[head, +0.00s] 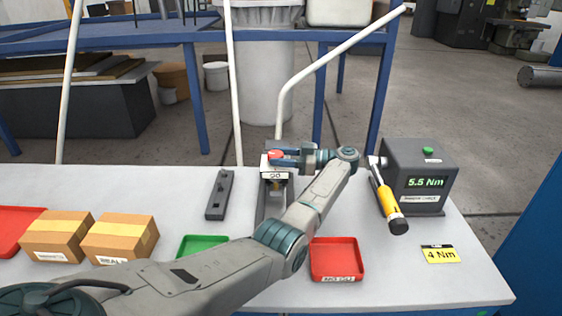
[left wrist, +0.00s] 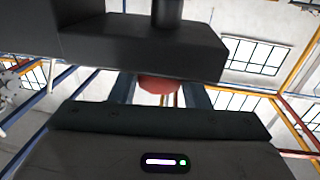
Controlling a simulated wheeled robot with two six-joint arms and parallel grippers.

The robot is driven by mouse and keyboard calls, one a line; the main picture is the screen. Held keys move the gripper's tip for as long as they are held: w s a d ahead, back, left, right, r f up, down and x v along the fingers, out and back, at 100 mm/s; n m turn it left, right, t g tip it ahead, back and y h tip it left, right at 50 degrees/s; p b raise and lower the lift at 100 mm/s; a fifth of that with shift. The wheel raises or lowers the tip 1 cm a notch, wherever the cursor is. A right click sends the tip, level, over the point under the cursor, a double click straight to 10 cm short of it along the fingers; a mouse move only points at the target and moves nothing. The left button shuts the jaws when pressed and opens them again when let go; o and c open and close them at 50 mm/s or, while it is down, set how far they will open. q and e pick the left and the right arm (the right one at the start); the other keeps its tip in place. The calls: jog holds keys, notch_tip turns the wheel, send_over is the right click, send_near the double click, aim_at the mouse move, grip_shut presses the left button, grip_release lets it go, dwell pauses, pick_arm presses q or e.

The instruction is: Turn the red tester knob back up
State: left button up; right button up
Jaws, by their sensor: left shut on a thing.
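The red tester knob (head: 275,155) sits on the tester (head: 266,205), a grey stand with a small white label, near the back middle of the bench. My left gripper (head: 284,156) reaches it from the right and is shut on the knob. In the left wrist view the red knob (left wrist: 158,83) shows between my two fingers (left wrist: 160,92), below a dark block. The fingers hide part of the knob, so its turn angle cannot be told. My right gripper is not in view.
A torque meter (head: 420,170) reading 5.5 Nm, with a yellow-handled wrench (head: 388,200), stands right. A red tray (head: 336,258), green tray (head: 200,246), two cardboard boxes (head: 120,238), a dark bar (head: 220,194) and a 4 Nm card (head: 440,254) lie on the bench (head: 440,290).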

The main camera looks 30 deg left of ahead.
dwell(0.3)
pick_arm(q)
jog(key=o, duration=1)
jog(key=shift+c, duration=0.2)
jog(key=shift+r, duration=0.25)
notch_tip(320, 180, up, 2)
jog(key=shift+r+b, duration=0.2)
jog(key=shift+b, duration=0.5)
jog(key=s+d+r+b, duration=0.2)
jog(key=s+d, duration=0.6)
jog(key=s, duration=0.5)
jog(key=shift+s, duration=0.4)
